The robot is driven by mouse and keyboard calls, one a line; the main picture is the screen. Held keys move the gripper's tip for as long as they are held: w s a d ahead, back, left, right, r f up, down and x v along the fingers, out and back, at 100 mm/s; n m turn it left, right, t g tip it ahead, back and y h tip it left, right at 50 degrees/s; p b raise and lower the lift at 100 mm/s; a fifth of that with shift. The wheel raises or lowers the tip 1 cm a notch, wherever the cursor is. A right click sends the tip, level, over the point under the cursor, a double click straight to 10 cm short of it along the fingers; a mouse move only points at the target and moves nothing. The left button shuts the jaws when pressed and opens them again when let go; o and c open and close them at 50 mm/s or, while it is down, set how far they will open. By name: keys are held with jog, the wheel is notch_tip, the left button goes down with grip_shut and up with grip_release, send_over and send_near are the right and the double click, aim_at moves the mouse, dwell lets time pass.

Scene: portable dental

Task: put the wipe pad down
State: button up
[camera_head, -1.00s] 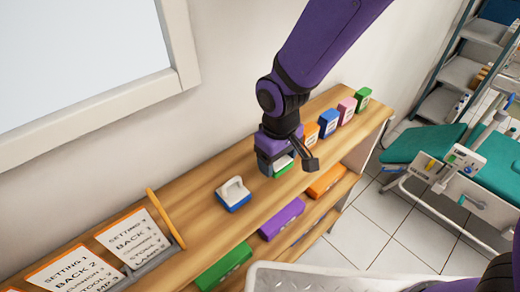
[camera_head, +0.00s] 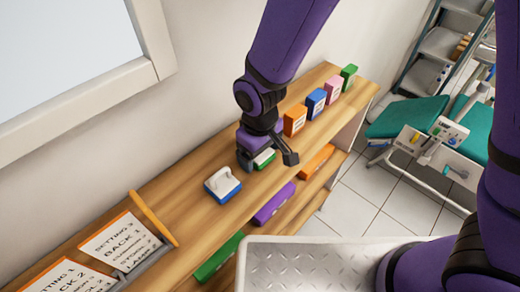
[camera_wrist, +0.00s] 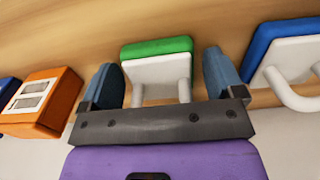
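A green pad with a white top and white handle (camera_head: 265,157) sits on the wooden shelf top, partly hidden by my gripper in the head view. It also shows in the wrist view (camera_wrist: 157,62), between the two blue fingertips. My gripper (camera_wrist: 163,80) is open, with one finger on either side of the pad. Its fingers are spread wider than the pad, with a clear gap at the right finger; I cannot tell whether the left one touches. A similar blue pad with a white handle (camera_head: 222,185) lies beside it on the shelf top and shows in the wrist view (camera_wrist: 290,55).
Orange (camera_head: 294,120), blue (camera_head: 316,103), pink and green boxes stand in a row farther along the shelf top. A card holder (camera_head: 125,245) stands at the near left. Lower shelves hold purple (camera_head: 272,204), orange and green boxes. The wood between the blue pad and card holder is clear.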

dwell(0.3)
notch_tip(320, 180, up, 12)
jog(key=shift+r, duration=0.1)
dwell(0.5)
